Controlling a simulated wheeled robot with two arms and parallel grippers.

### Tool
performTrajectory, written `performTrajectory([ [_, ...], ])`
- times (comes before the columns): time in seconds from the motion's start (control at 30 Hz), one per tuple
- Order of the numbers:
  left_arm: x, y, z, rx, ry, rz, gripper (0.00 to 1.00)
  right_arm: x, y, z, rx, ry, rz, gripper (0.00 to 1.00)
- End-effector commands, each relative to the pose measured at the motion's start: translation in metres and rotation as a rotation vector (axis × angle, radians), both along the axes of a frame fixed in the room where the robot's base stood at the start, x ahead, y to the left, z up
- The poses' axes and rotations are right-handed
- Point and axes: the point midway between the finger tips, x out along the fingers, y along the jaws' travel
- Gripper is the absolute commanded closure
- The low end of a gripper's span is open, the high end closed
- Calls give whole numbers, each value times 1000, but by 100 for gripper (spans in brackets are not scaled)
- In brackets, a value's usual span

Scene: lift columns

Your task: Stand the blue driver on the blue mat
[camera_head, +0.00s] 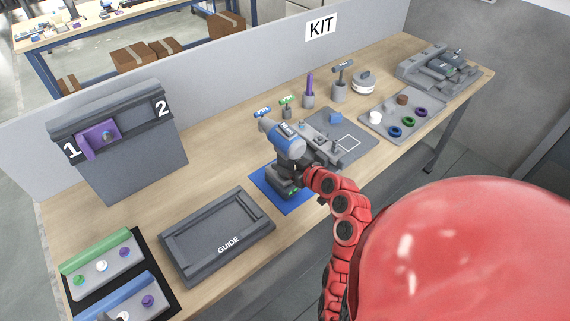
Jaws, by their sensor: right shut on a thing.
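The blue driver (287,141), a drill-like tool with a blue body and a dark foot, is upright over the blue mat (264,189). Its foot covers the middle of the mat; I cannot tell whether it touches the mat or is slightly above. My right gripper (303,171) comes from the right side and is shut on the driver's grip, with its fingers partly hidden. My left gripper is not in view.
Left of the mat lies a grey GUIDE tray (217,258). Behind the driver is a grey kit mat (365,152) with parts. A parts tray (388,128) is at the right, and a grey numbered stand (130,165) at the left. Small tools stand along the partition.

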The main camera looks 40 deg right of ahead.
Motion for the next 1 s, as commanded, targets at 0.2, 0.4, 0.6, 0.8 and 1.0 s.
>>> performTrajectory([
  [0.2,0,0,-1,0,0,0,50,0,0,1,-1,-4,-1,38],
  [0.4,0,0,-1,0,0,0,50,0,0,0,-1,-2,0,15],
  [0.6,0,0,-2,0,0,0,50,0,0,-2,-1,1,-1,15],
  [0.8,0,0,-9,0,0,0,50,-14,-2,1,0,1,-1,15],
  [1.0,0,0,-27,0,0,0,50,-52,-6,17,-3,-5,-6,15],
])
